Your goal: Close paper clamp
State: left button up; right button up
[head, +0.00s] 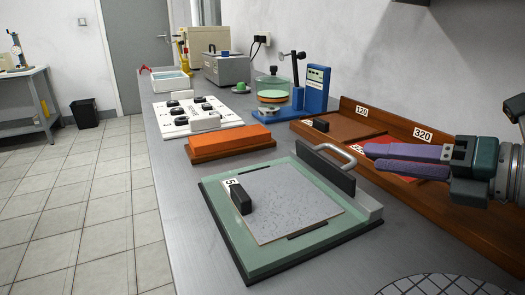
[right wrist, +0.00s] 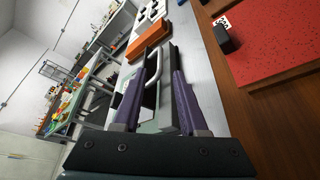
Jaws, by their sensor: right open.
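The paper clamp (head: 328,173) is a black bar with a silver loop handle (head: 338,153), standing tilted up at the right edge of a green plate (head: 262,262). A speckled grey sheet (head: 290,205) lies on the plate. My right gripper (head: 368,158), with purple fingers, is open just right of the handle in the head view. In the right wrist view my right gripper (right wrist: 163,62) has its fingers apart, with the silver handle (right wrist: 155,72) showing between them; I cannot tell whether they touch it. My left gripper is not in view.
A small labelled black block (head: 240,199) sits on the sheet's left side. An orange block (head: 230,143) lies behind the plate. A wooden tray (head: 390,118) with red and brown panels runs along the right, below my right gripper.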

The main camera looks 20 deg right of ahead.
aim_at(344, 154)
jog(key=shift+x, duration=3.75)
jog(key=shift+c, duration=0.4)
grip_shut()
